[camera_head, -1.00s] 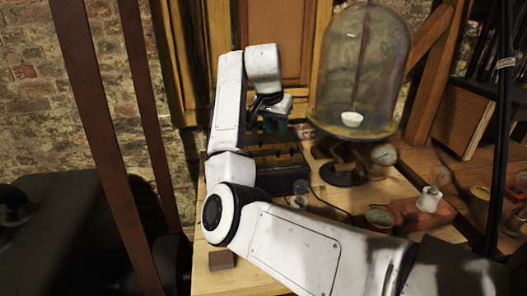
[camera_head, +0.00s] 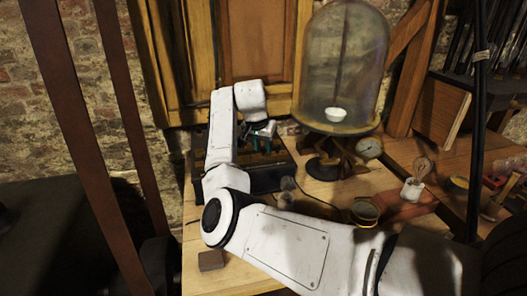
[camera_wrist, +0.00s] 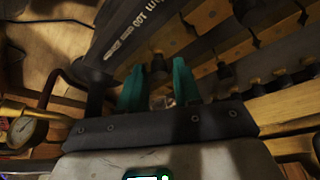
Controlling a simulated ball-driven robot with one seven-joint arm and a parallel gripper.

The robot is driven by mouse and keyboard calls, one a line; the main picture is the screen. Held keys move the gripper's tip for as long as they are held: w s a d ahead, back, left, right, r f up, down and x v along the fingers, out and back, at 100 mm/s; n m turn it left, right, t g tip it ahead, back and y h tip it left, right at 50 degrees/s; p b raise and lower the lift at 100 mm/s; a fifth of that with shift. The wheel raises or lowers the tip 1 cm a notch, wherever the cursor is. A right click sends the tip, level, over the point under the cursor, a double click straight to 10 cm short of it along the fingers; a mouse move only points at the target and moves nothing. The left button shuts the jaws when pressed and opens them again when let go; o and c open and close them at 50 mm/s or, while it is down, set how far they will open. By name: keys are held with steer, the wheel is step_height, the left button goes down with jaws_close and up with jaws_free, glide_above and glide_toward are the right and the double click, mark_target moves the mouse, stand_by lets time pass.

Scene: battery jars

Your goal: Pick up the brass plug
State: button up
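A dark box with brass-coloured bars and black-knobbed plugs (camera_head: 285,165) stands on the bench, partly behind my arm in the head view. In the wrist view its brass-coloured bars (camera_wrist: 285,105) fill the right side, with several black knobs on them. My gripper (camera_wrist: 158,72) has two teal fingers spread apart over the box. It also shows small in the head view (camera_head: 261,146). A black knob (camera_wrist: 158,66) shows in the gap between the fingertips; I cannot tell whether either finger touches it. Which plug is the brass plug, I cannot tell.
A glass bell jar (camera_head: 345,60) stands behind and right of the box. A small bulb (camera_head: 287,185) stands just in front of the box. Dials and a lamp on a white base (camera_head: 412,190) are further right. A small brown block (camera_head: 211,260) lies near the front.

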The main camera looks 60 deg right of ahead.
steer(key=shift+c, duration=0.4)
jaws_close()
